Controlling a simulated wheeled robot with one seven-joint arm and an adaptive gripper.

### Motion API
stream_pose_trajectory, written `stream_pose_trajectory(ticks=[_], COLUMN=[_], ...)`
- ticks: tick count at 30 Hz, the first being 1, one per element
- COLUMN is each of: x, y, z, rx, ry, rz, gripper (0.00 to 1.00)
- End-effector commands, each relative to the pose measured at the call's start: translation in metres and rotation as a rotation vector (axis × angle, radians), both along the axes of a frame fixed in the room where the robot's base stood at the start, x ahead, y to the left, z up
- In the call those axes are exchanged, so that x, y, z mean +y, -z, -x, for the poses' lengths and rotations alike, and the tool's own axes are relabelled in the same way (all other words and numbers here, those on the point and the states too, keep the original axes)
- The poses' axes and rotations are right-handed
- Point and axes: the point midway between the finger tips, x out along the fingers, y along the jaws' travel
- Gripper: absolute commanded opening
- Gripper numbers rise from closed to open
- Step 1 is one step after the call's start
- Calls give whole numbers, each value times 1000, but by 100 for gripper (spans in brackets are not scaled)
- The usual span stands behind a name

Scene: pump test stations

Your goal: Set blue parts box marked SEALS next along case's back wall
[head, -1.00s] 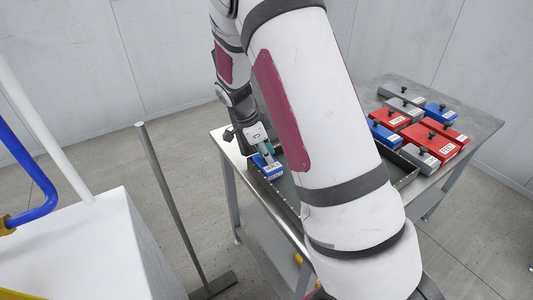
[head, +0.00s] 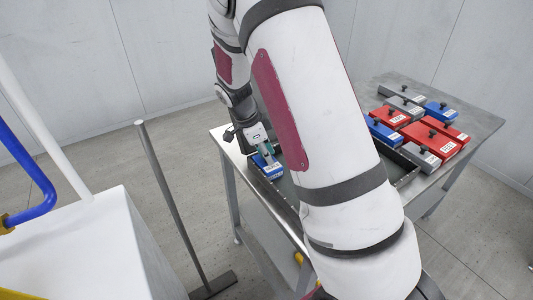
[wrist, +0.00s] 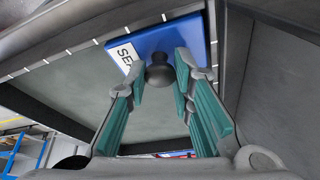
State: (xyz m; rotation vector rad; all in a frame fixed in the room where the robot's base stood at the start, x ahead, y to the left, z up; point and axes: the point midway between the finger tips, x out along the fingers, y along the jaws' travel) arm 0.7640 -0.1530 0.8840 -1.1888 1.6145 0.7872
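The blue parts box (head: 268,171) is at the left end of the dark open case (head: 285,190) in the head view. In the wrist view the box (wrist: 188,38) shows a white label reading "SE", the rest hidden by a finger, and a black round knob (wrist: 160,72). My gripper (wrist: 161,75) has its teal-padded fingers close on both sides of the knob. In the head view my gripper (head: 266,152) is right above the box. I cannot tell whether the box rests on the case floor. My arm hides much of the case.
Several red, blue and grey boxes with black knobs, among them a red one (head: 427,138), stand on the right part of the metal table (head: 478,122). White tick marks run along the case rim (wrist: 71,52). A grey post (head: 170,205) stands left of the table.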

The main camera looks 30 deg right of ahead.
Motion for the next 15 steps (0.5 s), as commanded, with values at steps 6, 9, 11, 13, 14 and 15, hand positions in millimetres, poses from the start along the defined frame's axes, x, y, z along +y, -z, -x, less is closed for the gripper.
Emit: stream_pose_trajectory(ticks=[6, 9, 11, 13, 14, 15], x=[0, 0, 0, 0, 1, 2], y=[0, 0, 0, -1, -2, -5], z=[0, 0, 0, 0, 0, -1], rx=[0, 0, 0, 0, 0, -1], ry=[0, 0, 0, 0, 0, 0], rz=[0, 0, 0, 0, 0, 0], gripper=[45, 45, 45, 45, 45, 45])
